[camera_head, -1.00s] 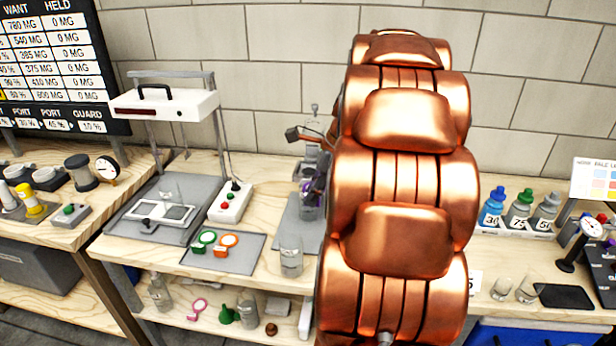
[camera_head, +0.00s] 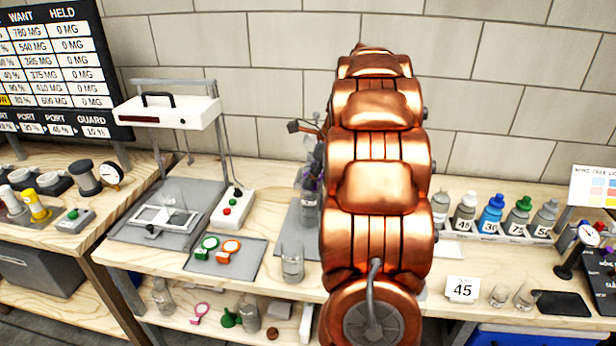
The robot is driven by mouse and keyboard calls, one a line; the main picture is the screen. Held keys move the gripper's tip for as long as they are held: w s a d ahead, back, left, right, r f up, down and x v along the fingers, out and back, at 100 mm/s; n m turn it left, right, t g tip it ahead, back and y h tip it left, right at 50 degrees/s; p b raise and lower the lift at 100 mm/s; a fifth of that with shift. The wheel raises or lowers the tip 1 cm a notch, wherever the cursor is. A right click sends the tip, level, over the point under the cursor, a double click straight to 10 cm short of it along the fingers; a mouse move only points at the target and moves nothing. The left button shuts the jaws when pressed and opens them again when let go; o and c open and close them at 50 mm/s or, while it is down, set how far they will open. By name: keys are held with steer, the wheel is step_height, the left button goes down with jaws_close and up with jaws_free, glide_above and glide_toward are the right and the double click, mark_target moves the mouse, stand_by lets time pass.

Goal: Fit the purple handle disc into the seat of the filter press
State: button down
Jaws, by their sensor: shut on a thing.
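My copper arm fills the middle of the view and hides most of the filter press area. The grey part of my gripper (camera_head: 309,172) shows only as a narrow strip at the arm's left edge, above the grey mat (camera_head: 291,232). My gripper is shut. A small purple patch (camera_head: 316,186) shows there, which looks like the purple handle disc in its jaws; its outline is mostly hidden. A clear, glassy body (camera_head: 307,212) stands below it on the mat, perhaps part of the filter press. I cannot see the seat or tell whether the disc touches it.
A grey tray (camera_head: 250,257) holds a green and an orange ring-handled disc. A glass beaker (camera_head: 292,263) stands close left of my arm. A white-topped frame (camera_head: 168,113) stands at the left. Several bottles and a 45 card (camera_head: 462,289) are to the right.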

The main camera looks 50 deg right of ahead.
steer(key=shift+w+d+f+p, duration=0.1)
steer(key=shift+w+d+p, duration=0.2)
steer(key=shift+w+d, duration=0.65)
steer(key=shift+w+d+f+p, duration=0.1)
steer(key=shift+w+d+p, duration=0.2)
steer(key=shift+w+d, duration=0.65)
steer(key=shift+s+p+x, duration=0.15)
steer(key=shift+p+x, duration=0.15)
steer(key=shift+x, duration=0.6)
steer(key=shift+s+p+x, duration=0.2)
steer(key=shift+p+x, duration=0.1)
steer(key=shift+x, duration=0.6)
steer(key=shift+d+f, duration=0.1)
steer(key=shift+f, duration=0.1)
steer(key=c, duration=1.1)
jaws_free()
steer(key=shift+d+r, duration=0.1)
steer(key=shift+r, duration=0.25)
steer(key=b+v, duration=0.2)
steer(key=v, duration=0.9)
steer(key=shift+r, duration=0.25)
